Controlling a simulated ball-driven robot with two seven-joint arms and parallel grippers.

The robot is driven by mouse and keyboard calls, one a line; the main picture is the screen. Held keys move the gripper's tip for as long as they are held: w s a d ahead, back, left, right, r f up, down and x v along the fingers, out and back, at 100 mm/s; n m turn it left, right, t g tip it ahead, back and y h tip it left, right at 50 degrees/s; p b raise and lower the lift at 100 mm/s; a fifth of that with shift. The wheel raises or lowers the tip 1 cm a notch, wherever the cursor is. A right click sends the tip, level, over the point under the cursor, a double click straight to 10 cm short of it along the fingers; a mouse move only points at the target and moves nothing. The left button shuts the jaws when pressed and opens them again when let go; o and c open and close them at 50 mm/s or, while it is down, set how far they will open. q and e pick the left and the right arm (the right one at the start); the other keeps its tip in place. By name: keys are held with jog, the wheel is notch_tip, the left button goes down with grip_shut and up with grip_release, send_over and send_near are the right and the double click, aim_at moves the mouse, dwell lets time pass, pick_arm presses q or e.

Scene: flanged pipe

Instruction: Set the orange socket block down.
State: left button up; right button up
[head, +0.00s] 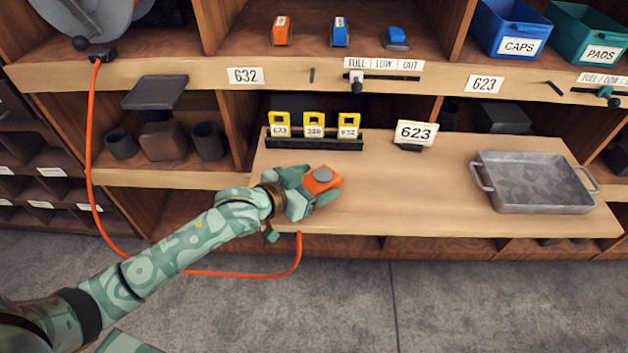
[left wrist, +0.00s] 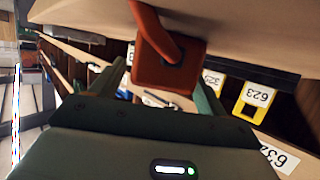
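The orange socket block (head: 325,180), with a grey round disc on its top, is held in my left gripper (head: 310,187). The block is over the front left part of the pale wooden worktop (head: 420,200); I cannot tell whether it touches the wood. In the left wrist view the block (left wrist: 170,72) sits between the two fingers of the left gripper (left wrist: 162,85), with a thick orange hose (left wrist: 150,22) joined to it. In the head view the hose (head: 240,275) drops below the worktop's front edge. My right gripper is not in view.
A black rack with yellow tags (head: 314,130) stands just behind the block. The middle of the worktop is clear.

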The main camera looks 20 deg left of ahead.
pick_arm(q)
jog(key=shift+s+r, duration=0.1)
jog(key=shift+r, duration=0.1)
jog(key=p+v, duration=0.4)
jog(key=v, duration=0.7)
jog(key=shift+s+a+r, duration=0.1)
jog(key=shift+s+a, duration=0.1)
jog(key=shift+s, duration=0.15)
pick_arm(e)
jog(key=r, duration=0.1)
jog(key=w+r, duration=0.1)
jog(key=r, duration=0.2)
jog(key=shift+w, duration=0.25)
